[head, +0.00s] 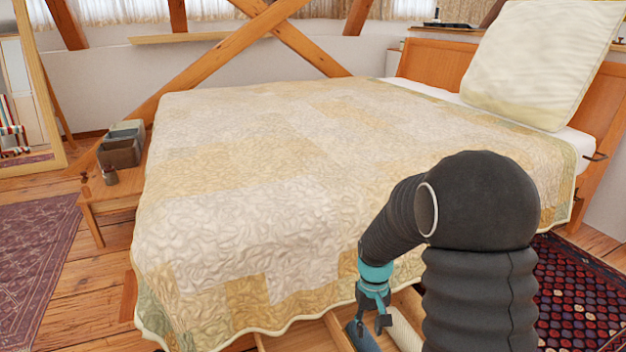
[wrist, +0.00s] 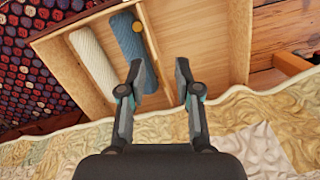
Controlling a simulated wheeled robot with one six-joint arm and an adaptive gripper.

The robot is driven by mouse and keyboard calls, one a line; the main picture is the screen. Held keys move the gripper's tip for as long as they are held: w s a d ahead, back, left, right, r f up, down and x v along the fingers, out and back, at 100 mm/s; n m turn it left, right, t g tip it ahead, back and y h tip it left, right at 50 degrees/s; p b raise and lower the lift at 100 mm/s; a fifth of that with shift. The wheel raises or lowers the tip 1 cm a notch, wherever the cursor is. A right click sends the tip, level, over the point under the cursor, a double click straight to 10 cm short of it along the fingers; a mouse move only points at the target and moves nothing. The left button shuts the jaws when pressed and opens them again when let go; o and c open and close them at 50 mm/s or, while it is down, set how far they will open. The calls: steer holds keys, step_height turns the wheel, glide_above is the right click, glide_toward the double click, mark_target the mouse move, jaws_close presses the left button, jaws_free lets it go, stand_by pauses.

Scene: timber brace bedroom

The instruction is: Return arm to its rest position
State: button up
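My gripper (head: 374,312) is at the end of my arm, low beside the near edge of the bed, above an open wooden drawer (wrist: 205,45). In the wrist view my gripper (wrist: 160,80) has its two fingers apart with nothing between them. Below it in the drawer lie a blue rolled cloth (wrist: 130,45) and a cream rolled cloth (wrist: 92,62), side by side in one compartment. A small round orange-brown spot shows on the blue roll. My arm is bent forward and down.
The bed with a patchwork quilt (head: 250,170) fills the middle, with a pillow (head: 540,65) at the headboard. A low wooden bench (head: 108,200) with boxes (head: 120,152) stands left. A dark red patterned rug (head: 580,300) lies right.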

steer(key=s+d+r+m+t, duration=0.1)
steer(key=s+r+t, duration=0.6)
steer(key=s+r, duration=1.4)
step_height(320, 180, up, 3)
steer(key=shift+d+r+m+p, duration=0.1)
steer(key=shift+d+m+p, duration=0.2)
steer(key=shift+d, duration=0.35)
